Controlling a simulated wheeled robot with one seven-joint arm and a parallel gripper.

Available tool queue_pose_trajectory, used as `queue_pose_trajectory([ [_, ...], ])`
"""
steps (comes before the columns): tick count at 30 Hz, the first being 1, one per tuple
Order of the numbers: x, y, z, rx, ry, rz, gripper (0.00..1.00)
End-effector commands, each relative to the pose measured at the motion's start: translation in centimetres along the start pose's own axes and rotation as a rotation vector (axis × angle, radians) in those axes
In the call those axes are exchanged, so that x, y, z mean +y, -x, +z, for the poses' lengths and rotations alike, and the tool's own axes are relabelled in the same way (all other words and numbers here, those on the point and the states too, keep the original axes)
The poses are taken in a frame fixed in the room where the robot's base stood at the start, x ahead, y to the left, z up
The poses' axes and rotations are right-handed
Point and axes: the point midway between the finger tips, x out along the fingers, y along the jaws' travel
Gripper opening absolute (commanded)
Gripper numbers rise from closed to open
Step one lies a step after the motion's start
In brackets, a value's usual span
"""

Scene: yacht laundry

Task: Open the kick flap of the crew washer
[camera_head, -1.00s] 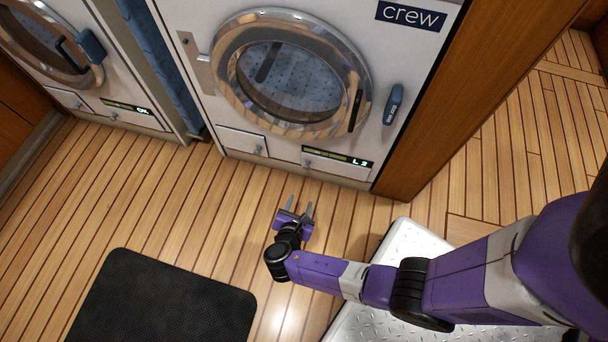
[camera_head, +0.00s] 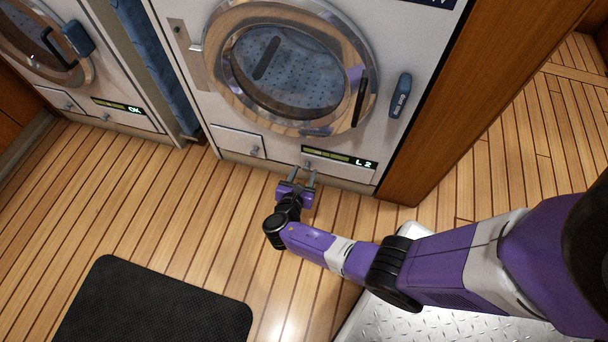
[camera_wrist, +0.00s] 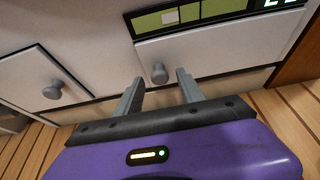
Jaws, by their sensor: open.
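The crew washer (camera_head: 190,105) is the white front-loader in the middle; its round door is shut. Low on its front, a white panel with a knob sits under the display and looks closed; this flap (camera_wrist: 210,48) fills the middle of the wrist view. Its grey knob (camera_wrist: 158,73) also shows in the head view (camera_head: 308,165). To its left is a second closed panel (camera_head: 232,140) with its own knob (camera_wrist: 52,90). My gripper (camera_head: 304,177) is open and empty, low in front of the flap. The flap's knob appears between my fingertips (camera_wrist: 160,80), seemingly just beyond them.
A lit display (camera_head: 340,158) reading "L2" sits above the flap. A wooden panel (camera_head: 460,100) stands right of the washer. Another machine (camera_head: 40,75) is at the left. A black mat (camera_head: 155,305) and a metal plate (camera_head: 430,322) lie on the plank floor.

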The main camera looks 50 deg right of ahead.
Motion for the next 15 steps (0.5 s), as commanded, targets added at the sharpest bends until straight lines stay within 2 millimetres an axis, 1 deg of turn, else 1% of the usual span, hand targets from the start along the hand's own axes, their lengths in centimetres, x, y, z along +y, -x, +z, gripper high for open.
queue_pose_trajectory([
  [6, -0.01, -0.05, 0.04, 0.000, 0.000, 0.000, 0.46],
  [8, 0.00, -0.04, 0.03, 0.000, -0.001, 0.000, 0.36],
  [9, 0.00, -0.04, 0.03, 0.000, -0.001, 0.000, 0.28],
  [13, 0.00, -0.04, 0.03, 0.001, -0.001, 0.000, 0.02],
  [14, 0.00, -0.03, 0.02, 0.001, -0.001, 0.000, 0.00],
  [15, 0.00, -0.03, 0.02, 0.001, -0.001, 0.000, 0.00],
])
